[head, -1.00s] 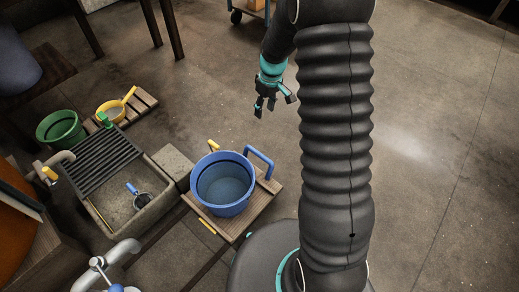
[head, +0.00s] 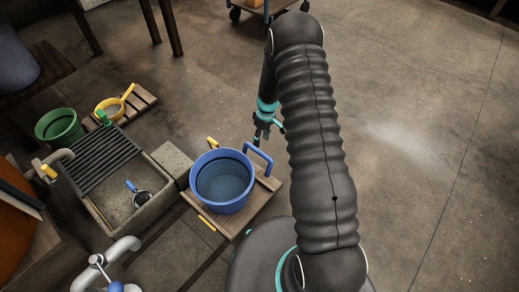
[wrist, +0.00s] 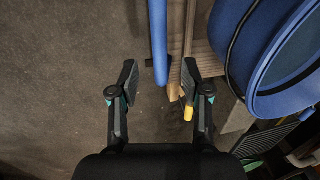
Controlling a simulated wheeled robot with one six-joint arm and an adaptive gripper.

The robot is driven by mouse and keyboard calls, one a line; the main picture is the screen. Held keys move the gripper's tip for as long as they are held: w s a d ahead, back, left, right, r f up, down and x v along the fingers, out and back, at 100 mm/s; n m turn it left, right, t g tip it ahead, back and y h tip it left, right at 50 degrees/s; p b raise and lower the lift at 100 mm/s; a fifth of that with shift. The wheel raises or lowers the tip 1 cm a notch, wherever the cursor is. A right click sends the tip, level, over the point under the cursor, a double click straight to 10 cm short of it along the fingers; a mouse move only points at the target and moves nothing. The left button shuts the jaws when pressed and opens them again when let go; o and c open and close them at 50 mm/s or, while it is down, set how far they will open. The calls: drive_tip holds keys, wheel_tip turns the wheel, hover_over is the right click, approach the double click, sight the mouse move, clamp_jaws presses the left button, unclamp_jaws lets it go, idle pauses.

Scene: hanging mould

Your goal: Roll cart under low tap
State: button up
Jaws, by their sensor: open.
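The low wooden cart (head: 232,223) stands on the floor, with a blue bucket (head: 222,180) on it. The cart's blue bar handle (head: 259,158) stands up at its right side. My gripper (head: 266,132) is open and empty just beyond the handle. In the wrist view the blue handle (wrist: 158,40) runs down between the open fingers of my gripper (wrist: 160,78); I cannot tell the depth gap. A grey tap (head: 54,162) with a yellow lever is over the stone sink at left. Another grey tap (head: 104,264) with a blue handle is at bottom left.
The stone sink (head: 152,218) with a dark rack stands left of the cart. Dark strips run on the floor from the cart toward bottom left. The floor at right is clear.

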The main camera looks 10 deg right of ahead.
sight(259, 150)
drive_tip(key=f, duration=0.4)
drive_tip(key=a+f, duration=0.1)
drive_tip(key=f, duration=0.1)
drive_tip(key=shift+s+f, duration=0.15)
drive_tip(key=shift+s, duration=0.25)
clamp_jaws()
